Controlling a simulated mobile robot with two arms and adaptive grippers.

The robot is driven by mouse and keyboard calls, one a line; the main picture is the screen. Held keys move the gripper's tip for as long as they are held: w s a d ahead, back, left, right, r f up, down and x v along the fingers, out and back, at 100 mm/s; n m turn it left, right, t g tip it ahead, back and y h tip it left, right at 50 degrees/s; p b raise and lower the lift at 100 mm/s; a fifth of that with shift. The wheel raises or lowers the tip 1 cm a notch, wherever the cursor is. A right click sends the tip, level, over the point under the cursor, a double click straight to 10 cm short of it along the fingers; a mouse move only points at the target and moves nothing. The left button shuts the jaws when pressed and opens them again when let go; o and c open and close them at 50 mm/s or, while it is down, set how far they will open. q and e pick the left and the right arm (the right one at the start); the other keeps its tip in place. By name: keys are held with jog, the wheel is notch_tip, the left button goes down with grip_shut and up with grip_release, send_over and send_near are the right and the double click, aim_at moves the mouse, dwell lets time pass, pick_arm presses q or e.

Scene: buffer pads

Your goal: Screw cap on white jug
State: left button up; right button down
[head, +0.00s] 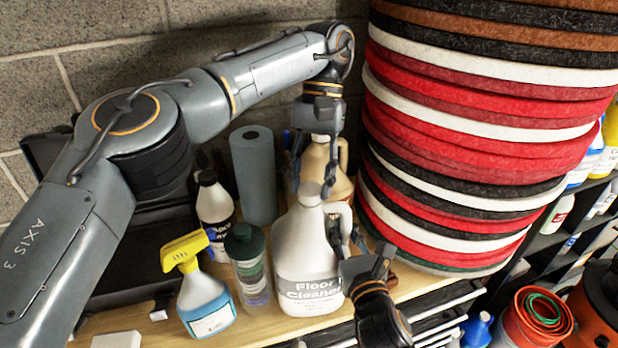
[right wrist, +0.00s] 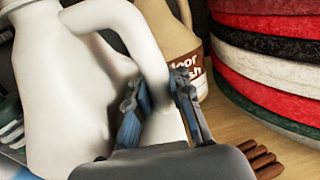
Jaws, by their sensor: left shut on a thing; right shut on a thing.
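The white jug (head: 300,243), labelled "Floor Cleaner", stands upright on the wooden shelf top. A pale cap (head: 309,190) is at its mouth; whether it is threaded on cannot be told. My left gripper (head: 313,184) reaches down from above, its fingers closed around the cap. My right gripper (head: 345,243) comes from the lower right, shut on the jug's handle. In the right wrist view the fingers of my right gripper (right wrist: 158,112) sit on both sides of the handle of the white jug (right wrist: 60,90).
A tan jug (head: 317,160) stands right behind. To the left are a green-capped bottle (head: 250,268), a yellow-headed spray bottle (head: 203,300), a black-and-white bottle (head: 213,205) and a blue-grey roll (head: 254,175). Tall stacked pads (head: 470,130) crowd the right side.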

pick_arm(q)
jog(key=shift+d+m+t+y, duration=0.1)
jog(key=shift+m+t+y, duration=0.2)
jog(key=shift+m, duration=0.8)
jog(key=o, duration=0.7)
jog(key=shift+r, duration=2.25)
jog(key=shift+c, duration=0.5)
